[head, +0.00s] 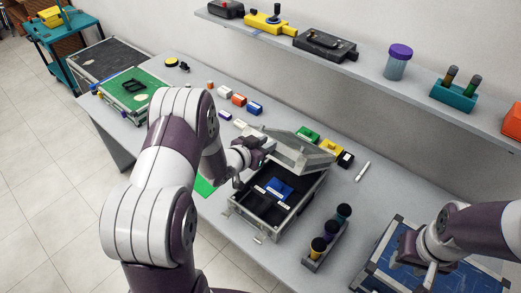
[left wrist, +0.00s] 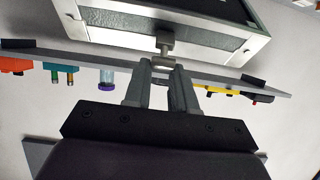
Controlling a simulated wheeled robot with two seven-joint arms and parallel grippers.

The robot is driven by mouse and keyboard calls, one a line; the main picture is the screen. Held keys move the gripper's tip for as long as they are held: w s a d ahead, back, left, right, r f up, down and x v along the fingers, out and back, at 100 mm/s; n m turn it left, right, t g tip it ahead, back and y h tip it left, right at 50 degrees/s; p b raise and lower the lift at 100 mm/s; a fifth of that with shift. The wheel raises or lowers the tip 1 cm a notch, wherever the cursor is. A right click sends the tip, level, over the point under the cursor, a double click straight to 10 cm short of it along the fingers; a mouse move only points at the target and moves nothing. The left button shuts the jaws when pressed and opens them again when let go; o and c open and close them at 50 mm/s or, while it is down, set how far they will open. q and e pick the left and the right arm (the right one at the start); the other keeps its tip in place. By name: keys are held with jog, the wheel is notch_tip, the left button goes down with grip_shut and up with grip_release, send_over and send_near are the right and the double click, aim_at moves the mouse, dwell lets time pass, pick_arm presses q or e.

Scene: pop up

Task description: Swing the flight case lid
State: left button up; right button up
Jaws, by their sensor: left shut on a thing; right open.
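The flight case (head: 291,215) stands on the table with its lid (head: 303,153) raised at a slant. Its dark inside shows a blue piece (head: 279,188) with a pale label. My left gripper (head: 266,147) is at the lid's left edge. In the left wrist view, my left gripper (left wrist: 164,72) is shut on the small metal tab (left wrist: 164,45) at the edge of the lid (left wrist: 190,38). The exact grip is partly hidden by the fingers. My right gripper (head: 424,272) is open and empty over a blue board at the lower right.
A loaded shelf (head: 370,65) runs above. A green-topped case (head: 136,92) is far left.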

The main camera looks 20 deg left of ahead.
pick_arm(q)
jog(key=shift+w+d+r+p, duration=0.2)
jog(key=shift+w+r+p, duration=0.05)
jog(key=shift+w+r, duration=0.4)
jog(key=shift+w+d+r+p, duration=0.25)
jog(key=shift+w+r+p, duration=0.05)
jog(key=shift+w+r, duration=0.35)
jog(key=shift+w+d+r+p, duration=0.2)
jog(key=shift+w+r+p, duration=0.05)
jog(key=shift+w+r, duration=0.35)
jog(key=shift+w, duration=0.25)
jog(key=shift+r, duration=0.15)
jog(key=w+d+r+p, duration=0.2)
jog(key=w+r, duration=0.3)
jog(key=w, duration=0.5)
jog(key=shift+d+r, duration=0.15)
jog(key=shift+d, duration=0.5)
